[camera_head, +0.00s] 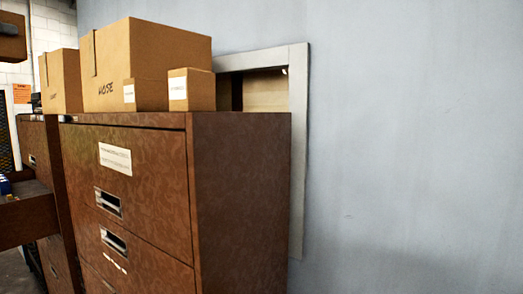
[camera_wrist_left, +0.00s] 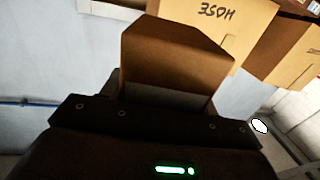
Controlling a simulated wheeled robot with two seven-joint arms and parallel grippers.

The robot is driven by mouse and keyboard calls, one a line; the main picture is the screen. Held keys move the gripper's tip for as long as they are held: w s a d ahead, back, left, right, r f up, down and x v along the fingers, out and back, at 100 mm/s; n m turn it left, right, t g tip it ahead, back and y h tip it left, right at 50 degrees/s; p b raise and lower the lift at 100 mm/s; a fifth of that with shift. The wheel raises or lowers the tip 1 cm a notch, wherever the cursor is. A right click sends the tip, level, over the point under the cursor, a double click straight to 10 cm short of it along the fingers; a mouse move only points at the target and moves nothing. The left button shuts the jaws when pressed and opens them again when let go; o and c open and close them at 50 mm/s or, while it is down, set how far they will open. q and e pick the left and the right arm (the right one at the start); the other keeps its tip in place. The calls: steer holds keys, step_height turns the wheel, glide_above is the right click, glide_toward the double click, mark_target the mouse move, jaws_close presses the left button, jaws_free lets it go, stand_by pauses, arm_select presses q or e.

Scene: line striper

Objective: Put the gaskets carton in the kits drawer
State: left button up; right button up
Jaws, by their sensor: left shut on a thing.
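My left gripper (camera_wrist_left: 155,115) is shut on a plain brown carton (camera_wrist_left: 175,62) in the left wrist view. No lettering shows on the carton's visible faces, so I cannot read which carton it is. I cannot make out either gripper in the head view. An open drawer (camera_head: 27,217) juts out at the left edge of the head view, with small blue and white items in it. I cannot tell whether it is the kits drawer. Two small cartons with white labels, one left (camera_head: 150,95) and one right (camera_head: 190,90), stand on the brown cabinet; their labels are illegible.
The brown cabinet (camera_head: 243,190) has its visible drawers shut. A large HOSE carton (camera_head: 165,65) stands on it, also in the left wrist view (camera_wrist_left: 218,28). Another carton (camera_head: 62,82) stands further left. A brown box-like end (camera_head: 10,45) shows upper left. A grey-framed opening (camera_head: 298,100) is in the wall.

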arm_select(q)
steer(key=s+a+f+n+y, duration=0.1)
steer(key=s+a+f, duration=0.15)
steer(key=a, duration=0.25)
steer(key=s+a+f+y, duration=0.1)
steer(key=a+f, duration=0.2)
steer(key=a, duration=0.3)
steer(key=shift+h, duration=0.4)
steer(key=shift+w+d+f, duration=0.6)
steer(key=shift+w+d, duration=0.1)
steer(key=shift+w, duration=0.2)
steer(key=shift+w+d+f, duration=0.6)
steer(key=shift+w+d, duration=0.1)
steer(key=shift+w, duration=0.2)
